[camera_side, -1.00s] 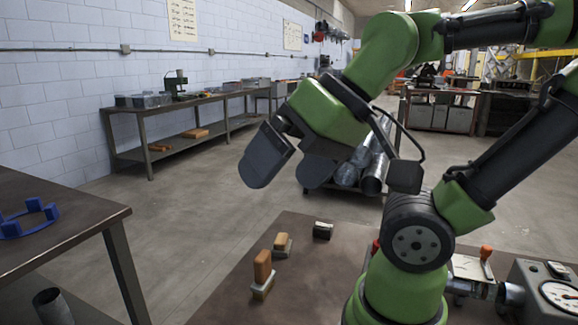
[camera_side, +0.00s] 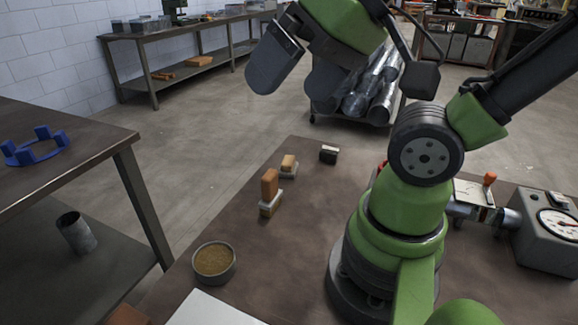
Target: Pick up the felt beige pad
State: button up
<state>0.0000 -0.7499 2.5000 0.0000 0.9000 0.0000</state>
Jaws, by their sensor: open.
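Three small block-shaped pieces stand on the brown table near its far left edge in the side view. The nearest has a tall orange-brown top on a pale base (camera_side: 270,192). Behind it is a shorter one with a tan top and pale base (camera_side: 288,166). The third is dark with a pale side (camera_side: 329,154). I cannot tell for sure which is the felt beige pad. My gripper (camera_side: 292,90) is open and empty, with two dark grey fingers spread apart. It hangs well above the table, up and behind the pieces in the picture, touching none.
A round tin with brown contents (camera_side: 214,262) and a white sheet (camera_side: 212,310) are at the table's front left. A dial gauge box (camera_side: 545,235) stands at the right. A side table (camera_side: 60,175) holds a blue ring (camera_side: 35,150). A cart with metal ducts (camera_side: 360,95) stands behind.

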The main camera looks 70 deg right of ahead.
jog(key=shift+c, duration=0.6)
